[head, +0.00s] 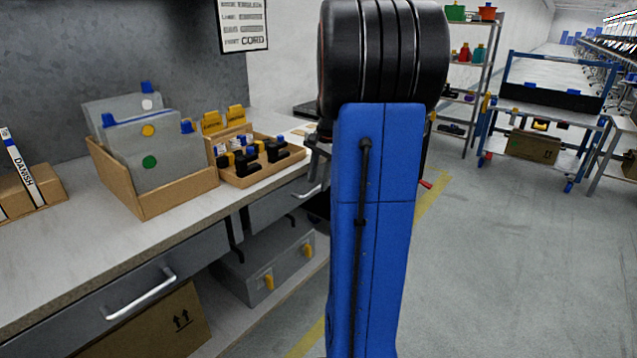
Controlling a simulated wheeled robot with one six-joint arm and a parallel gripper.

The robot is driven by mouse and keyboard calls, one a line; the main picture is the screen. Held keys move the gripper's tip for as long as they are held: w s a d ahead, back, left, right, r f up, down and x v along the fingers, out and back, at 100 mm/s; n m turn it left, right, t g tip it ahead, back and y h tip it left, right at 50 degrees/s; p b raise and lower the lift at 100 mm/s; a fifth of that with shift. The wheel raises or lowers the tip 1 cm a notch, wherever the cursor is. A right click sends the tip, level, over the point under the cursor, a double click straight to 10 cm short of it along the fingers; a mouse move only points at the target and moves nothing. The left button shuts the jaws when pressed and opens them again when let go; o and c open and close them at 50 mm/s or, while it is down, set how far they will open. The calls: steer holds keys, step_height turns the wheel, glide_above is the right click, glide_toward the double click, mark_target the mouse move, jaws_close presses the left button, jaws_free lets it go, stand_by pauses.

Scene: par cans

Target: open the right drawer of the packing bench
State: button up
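The packing bench (60,262) runs along the left side with a light top. The right drawer (270,210) is a grey front under the bench top's far part, and it looks about flush with the bench edge. Its pale handle (307,193) shows just left of my blue arm. Part of my dark gripper (319,160) shows beside the arm, close above this handle. The arm hides the rest of the gripper and the drawer's right end. I cannot tell whether the fingers touch the handle or are open.
Another drawer (110,290) with a bar handle is at the near left. Boxes of panels (160,200) and small parts (262,178) stand on the bench. A grey case (265,262) lies on the lower shelf. Clear floor (500,270) spreads to the right.

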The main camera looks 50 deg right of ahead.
steer(key=shift+w+f, duration=0.1)
steer(key=shift+f, duration=0.55)
steer(key=shift+c, duration=0.7)
jaws_close()
steer(key=s+d, duration=0.2)
steer(key=s, duration=2.4)
steer(key=shift+o, duration=0.7)
jaws_free()
steer(key=s+r, duration=0.3)
steer(key=r, duration=1.4)
steer(key=shift+s+d, duration=0.15)
steer(key=shift+s, duration=0.05)
